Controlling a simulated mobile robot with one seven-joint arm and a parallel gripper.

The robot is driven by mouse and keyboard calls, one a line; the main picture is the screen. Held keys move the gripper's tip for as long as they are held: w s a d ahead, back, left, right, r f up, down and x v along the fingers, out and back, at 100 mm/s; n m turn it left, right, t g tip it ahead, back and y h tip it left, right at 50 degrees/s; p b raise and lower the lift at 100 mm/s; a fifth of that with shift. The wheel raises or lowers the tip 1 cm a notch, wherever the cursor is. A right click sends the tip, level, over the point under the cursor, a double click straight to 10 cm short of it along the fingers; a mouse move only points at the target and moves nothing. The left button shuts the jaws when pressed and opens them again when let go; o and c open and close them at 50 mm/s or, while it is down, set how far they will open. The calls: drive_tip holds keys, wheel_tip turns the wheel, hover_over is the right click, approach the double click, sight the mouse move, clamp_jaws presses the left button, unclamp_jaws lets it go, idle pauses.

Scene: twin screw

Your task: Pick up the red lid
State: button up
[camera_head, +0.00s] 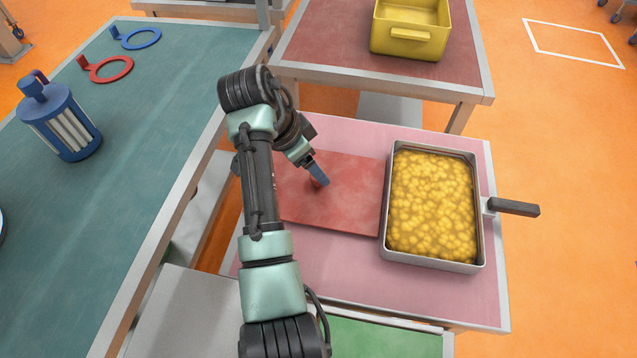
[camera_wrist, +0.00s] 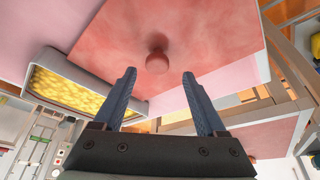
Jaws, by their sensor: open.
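The red lid (camera_head: 350,200) is a flat, square red plate with a small round knob. It lies on the pink table, left of the metal pan (camera_head: 432,264), which is full of yellow chunks. In the wrist view the lid (camera_wrist: 205,45) fills the upper middle, and its knob (camera_wrist: 157,61) shows between and just beyond my fingertips. My gripper (camera_wrist: 159,76) is open and empty, with a blue finger on each side of the knob's line. In the head view my gripper (camera_head: 319,174) is over the lid near the knob, which it partly hides. I cannot tell the exact gap.
The pan's dark handle (camera_head: 515,208) sticks out to the right. A yellow bin (camera_head: 408,42) stands on the table behind. The teal table (camera_head: 150,120) at left holds a blue canister (camera_head: 62,120), a red ring (camera_head: 110,70) and a blue ring (camera_head: 140,38).

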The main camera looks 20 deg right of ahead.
drive_tip(key=x, duration=0.4)
drive_tip(key=shift+s+f, duration=0.25)
drive_tip(key=shift+r, duration=0.1)
clamp_jaws()
